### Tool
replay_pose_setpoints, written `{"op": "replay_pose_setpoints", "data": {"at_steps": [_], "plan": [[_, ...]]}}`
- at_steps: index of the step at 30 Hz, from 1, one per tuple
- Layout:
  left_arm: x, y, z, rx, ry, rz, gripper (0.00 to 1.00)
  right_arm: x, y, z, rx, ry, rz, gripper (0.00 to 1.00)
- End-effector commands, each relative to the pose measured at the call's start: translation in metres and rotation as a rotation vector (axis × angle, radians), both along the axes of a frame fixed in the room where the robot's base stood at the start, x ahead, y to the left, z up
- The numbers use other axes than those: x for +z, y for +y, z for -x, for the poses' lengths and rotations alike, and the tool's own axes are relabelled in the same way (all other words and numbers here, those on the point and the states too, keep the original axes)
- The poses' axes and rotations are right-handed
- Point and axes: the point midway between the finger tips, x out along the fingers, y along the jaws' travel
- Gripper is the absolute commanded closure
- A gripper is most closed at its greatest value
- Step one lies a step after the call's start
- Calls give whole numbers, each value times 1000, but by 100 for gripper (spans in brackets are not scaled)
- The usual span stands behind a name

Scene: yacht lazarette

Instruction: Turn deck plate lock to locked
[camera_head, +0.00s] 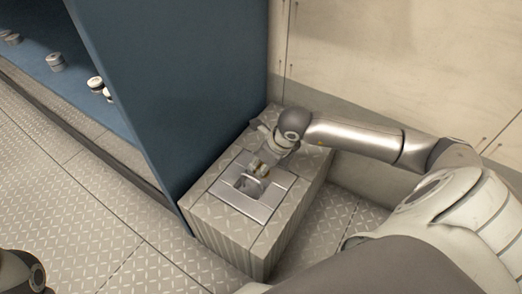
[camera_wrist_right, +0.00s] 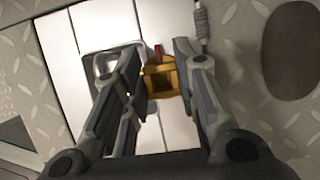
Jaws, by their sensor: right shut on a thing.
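The deck plate (camera_head: 241,206) is a pale metal panel set in the top of a diamond-plate box. It has a square recess with a ring-like pull (camera_head: 249,186), which also shows in the right wrist view (camera_wrist_right: 105,66). The deck plate lock (camera_wrist_right: 162,78) is a brass-yellow block with a small red marker on its far side. My right gripper (camera_wrist_right: 157,66) reaches down over the plate and is shut on the lock, one finger on each side. The fingers hide part of the lock. A dark part of my left gripper (camera_head: 22,272) shows at the bottom left corner; its fingers are out of view.
The diamond-plate box (camera_head: 216,235) stands against a blue cabinet (camera_head: 180,80). Several small round items (camera_head: 55,62) sit on the cabinet's shelf. A pale wall (camera_head: 400,60) rises behind. Open diamond-plate floor (camera_head: 90,210) lies at the left.

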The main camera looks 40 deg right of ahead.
Motion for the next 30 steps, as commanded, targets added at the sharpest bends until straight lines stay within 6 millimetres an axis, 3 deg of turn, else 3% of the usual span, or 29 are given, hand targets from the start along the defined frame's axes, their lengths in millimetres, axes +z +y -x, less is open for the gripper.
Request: {"op": "replay_pose_setpoints", "data": {"at_steps": [13,14,18,30], "plan": [[0,0,0,-1,1,0,60,0,0,0,-13,2,0,96],[0,0,0,-1,2,-1,60,0,0,0,-13,2,0,70],[0,0,-1,0,2,-2,60,0,0,0,-12,1,0,52],[-1,-1,-2,3,4,-6,60,5,-1,2,-10,0,1,51]]}}
